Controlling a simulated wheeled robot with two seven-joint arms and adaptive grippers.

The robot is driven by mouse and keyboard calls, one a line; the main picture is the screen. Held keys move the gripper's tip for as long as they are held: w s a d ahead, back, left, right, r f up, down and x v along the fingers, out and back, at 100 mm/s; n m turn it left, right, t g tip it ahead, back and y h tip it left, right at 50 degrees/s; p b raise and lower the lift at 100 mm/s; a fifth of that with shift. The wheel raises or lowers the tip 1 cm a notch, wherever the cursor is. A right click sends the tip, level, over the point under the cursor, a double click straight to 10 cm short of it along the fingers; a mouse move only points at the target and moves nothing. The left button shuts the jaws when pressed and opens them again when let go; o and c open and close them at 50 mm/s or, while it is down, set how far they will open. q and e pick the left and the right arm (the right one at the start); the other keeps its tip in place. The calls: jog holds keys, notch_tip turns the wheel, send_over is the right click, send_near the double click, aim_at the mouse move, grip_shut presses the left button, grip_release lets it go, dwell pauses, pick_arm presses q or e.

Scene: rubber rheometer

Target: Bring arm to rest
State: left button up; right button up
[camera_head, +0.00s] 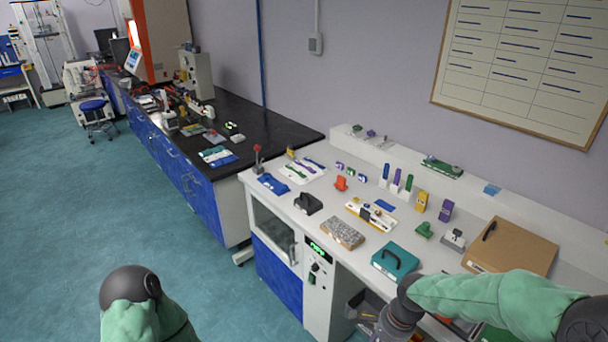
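My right arm (480,296), in a green sleeve, reaches in from the right over the front edge of the white bench. Its dark wrist and gripper (393,324) point down at the bottom edge of the view, in front of the bench; the fingers cannot be made out clearly. My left arm (135,300) shows only as a green sleeve and a dark rounded joint at the bottom left, over open floor. My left gripper is out of view.
The white bench (290,205) carries a teal case (396,261), a speckled block (342,232), a brown box (511,247) and several small coloured parts. A black-topped bench (285,131) stands behind to the left. The blue-green floor (60,200) at left is clear.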

jog(key=s+a+f+n, duration=0.3)
jog(key=s+f, duration=0.1)
jog(key=f, duration=0.3)
jog(key=s+a+f+n+y, duration=0.1)
jog(key=s+a+f+n, duration=0.2)
jog(key=f, duration=0.5)
jog(key=s+a+f+n+y, duration=0.1)
jog(key=s+a+f+n, duration=0.2)
jog(key=s+f+n, duration=0.2)
jog(key=shift+s+f, duration=0.2)
jog(key=shift+f, duration=1.35)
jog(key=shift+a, duration=0.1)
